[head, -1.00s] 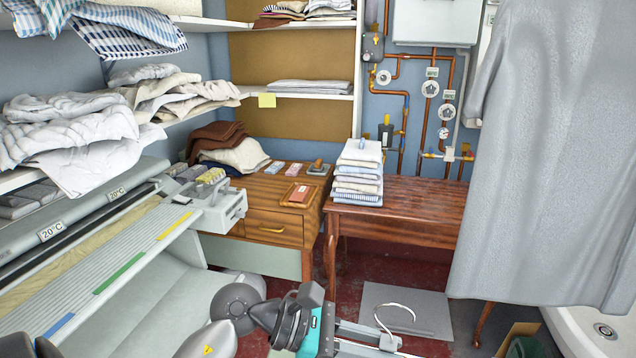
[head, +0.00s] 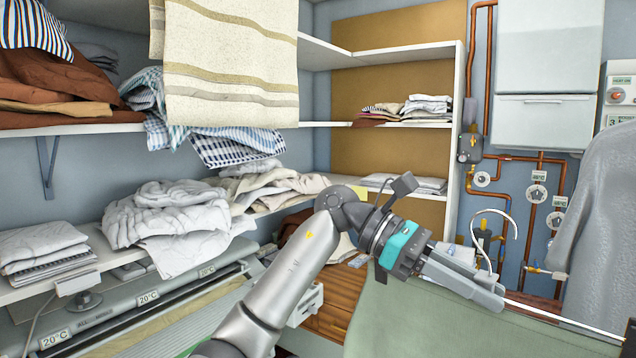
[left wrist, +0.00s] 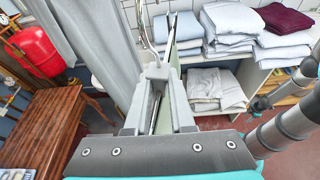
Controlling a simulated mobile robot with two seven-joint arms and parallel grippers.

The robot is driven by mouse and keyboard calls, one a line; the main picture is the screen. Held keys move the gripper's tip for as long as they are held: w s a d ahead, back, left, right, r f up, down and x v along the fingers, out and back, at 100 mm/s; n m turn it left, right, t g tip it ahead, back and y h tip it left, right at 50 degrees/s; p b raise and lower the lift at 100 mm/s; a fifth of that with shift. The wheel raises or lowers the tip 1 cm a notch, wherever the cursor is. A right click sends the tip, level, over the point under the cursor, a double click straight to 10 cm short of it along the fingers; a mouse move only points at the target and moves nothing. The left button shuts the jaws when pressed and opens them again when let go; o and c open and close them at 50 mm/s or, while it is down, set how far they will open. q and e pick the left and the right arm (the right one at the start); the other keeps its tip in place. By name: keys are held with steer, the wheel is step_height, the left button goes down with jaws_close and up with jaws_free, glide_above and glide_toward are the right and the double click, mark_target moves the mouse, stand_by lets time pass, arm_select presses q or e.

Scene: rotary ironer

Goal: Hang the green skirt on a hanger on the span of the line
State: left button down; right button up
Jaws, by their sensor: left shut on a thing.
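My left gripper (head: 488,292) is shut on the hanger at the base of its hook. The hanger's pale hook (head: 512,232) stands up above the fingers, and its thin bar (head: 560,318) runs down to the right. The green skirt (head: 430,325) hangs below the bar, its lower part cut off by the frame. In the left wrist view, the gripper (left wrist: 158,78) points away with the hanger seen nearly edge-on between and beyond its fingers. I cannot make out the line's span. My right gripper does not show.
A striped beige cloth (head: 230,60) hangs at upper left before shelves of folded laundry. A large grey garment (head: 605,230) hangs at right. Pipes and a white wall unit (head: 545,80) are behind. The ironer (head: 150,305) is at lower left. A wooden table (left wrist: 45,130) stands left in the wrist view.

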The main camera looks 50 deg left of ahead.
arm_select(q)
steer(key=s+a+r+n+p, duration=0.1)
steer(key=s+a+r, duration=0.3)
steer(key=r, duration=0.6)
steer(key=s+a+r+t+p, duration=0.1)
steer(key=s+a+r+p, duration=0.2)
steer(key=s+r, duration=0.3)
steer(key=s+a+r+n+t+y+p, duration=0.1)
steer(key=s+a+r, duration=0.4)
steer(key=r, duration=0.9)
steer(key=shift+a+r+n+p, duration=0.3)
steer(key=shift+a+p, duration=0.2)
steer(key=shift+p, duration=0.4)
